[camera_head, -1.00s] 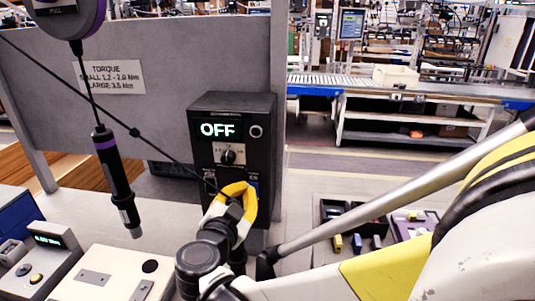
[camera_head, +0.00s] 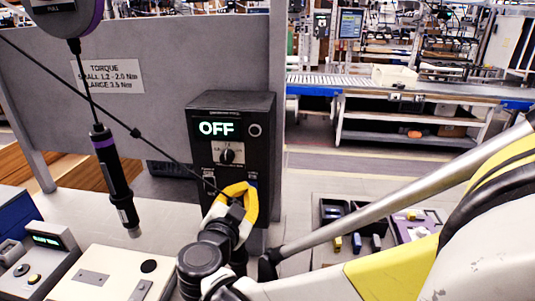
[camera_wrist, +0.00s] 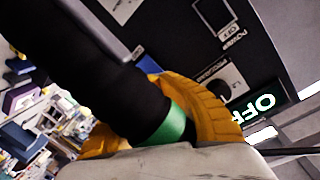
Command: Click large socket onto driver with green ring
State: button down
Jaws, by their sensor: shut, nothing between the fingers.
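My gripper (camera_head: 240,190), with yellow fingers, is shut and empty in front of the black controller box (camera_head: 262,105). In the wrist view a thick black cylinder with a green ring (camera_wrist: 170,125), apparently the green-ring driver, crosses close in front of the yellow fingers. I cannot tell whether it touches them. In the head view I cannot make out this driver clearly around my gripper. Another black driver with a purple ring (camera_head: 104,142) hangs at the left, slightly tilted. I cannot identify the large socket in either view.
The controller box reads OFF above a knob (camera_head: 227,155). A cable slants across to it. A grey panel (camera_head: 150,100) stands behind. White fixtures (camera_head: 95,280) and a small display unit (camera_head: 45,240) are at lower left. Bins with small parts (camera_head: 345,212) lie at right, beyond my arm.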

jog(key=shift+f+b, duration=0.8)
jog(key=shift+f, duration=0.2)
jog(key=shift+f+b, duration=0.55)
jog(key=shift+f, duration=0.1)
dwell(1.0)
jog(key=shift+d+r, duration=0.1)
jog(key=shift+r, duration=0.05)
jog(key=shift+r+p, duration=2.95)
jog(key=shift+r, duration=0.65)
